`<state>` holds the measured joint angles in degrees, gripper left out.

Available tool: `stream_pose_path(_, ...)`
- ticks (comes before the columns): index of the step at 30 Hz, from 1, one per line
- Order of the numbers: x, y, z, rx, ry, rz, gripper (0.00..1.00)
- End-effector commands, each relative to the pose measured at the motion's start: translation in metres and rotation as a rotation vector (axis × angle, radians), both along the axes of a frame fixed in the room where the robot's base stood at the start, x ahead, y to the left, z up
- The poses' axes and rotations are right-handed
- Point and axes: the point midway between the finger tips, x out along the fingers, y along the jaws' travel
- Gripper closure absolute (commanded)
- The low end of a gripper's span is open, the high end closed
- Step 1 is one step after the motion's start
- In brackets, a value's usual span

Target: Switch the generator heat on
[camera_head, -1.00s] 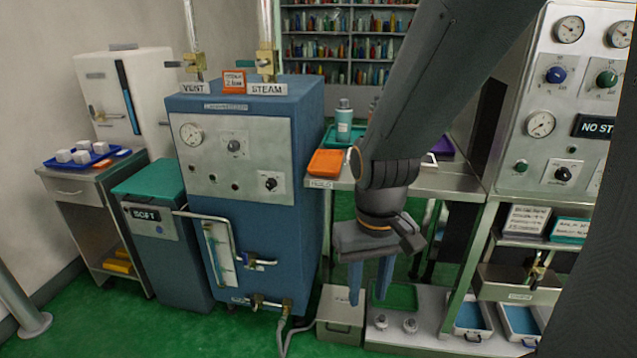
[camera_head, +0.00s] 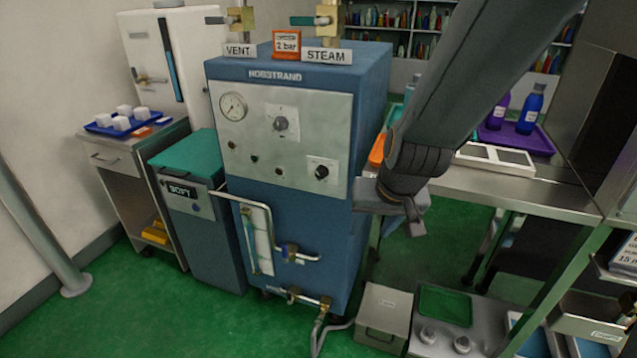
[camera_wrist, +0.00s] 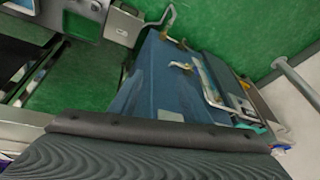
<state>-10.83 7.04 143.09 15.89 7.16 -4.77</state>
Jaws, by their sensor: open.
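The blue generator (camera_head: 290,235) stands left of centre in the head view and also shows in the wrist view (camera_wrist: 160,80). Its grey front panel (camera_head: 262,165) has a round gauge (camera_head: 233,106), an upper black knob (camera_head: 281,123) and a lower right black knob (camera_head: 321,172). Small dark buttons or lamps lie between them. Labels by the knobs are too small to read. My gripper (camera_head: 388,203) is just right of the generator's front edge, at about the lower knob's height, apart from the panel.
VENT (camera_head: 239,50) and STEAM (camera_head: 326,56) valves top the generator. A green-topped softener (camera_head: 190,165) stands left of it. Pipes (camera_head: 298,254) project from its lower front. A steel bench (camera_head: 500,188) with trays is on the right. Green floor (camera_head: 190,310) is free in front.

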Motion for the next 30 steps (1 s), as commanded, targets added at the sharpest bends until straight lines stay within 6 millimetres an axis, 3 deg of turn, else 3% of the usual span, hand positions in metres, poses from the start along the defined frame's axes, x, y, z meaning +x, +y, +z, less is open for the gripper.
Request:
stream_pose_path(1, 0.027, 0.026, -0.016, 0.012, -0.084, 0.006, 0.57)
stream_pose_path(6, 0.100, 0.083, -0.028, 0.013, -0.382, -0.044, 0.57)
stream_pose_path(12, 0.145, 0.121, -0.031, -0.078, -0.712, -0.145, 0.57)
stream_pose_path(16, 0.149, 0.133, -0.027, -0.180, -0.896, -0.216, 0.57)
stream_pose_path(21, 0.135, 0.140, -0.020, -0.305, -1.061, -0.285, 0.57)
stream_pose_path(26, 0.125, 0.141, -0.014, -0.372, -1.131, -0.316, 0.57)
stream_pose_path(30, 0.132, 0.137, -0.011, -0.385, -1.145, -0.327, 0.57)
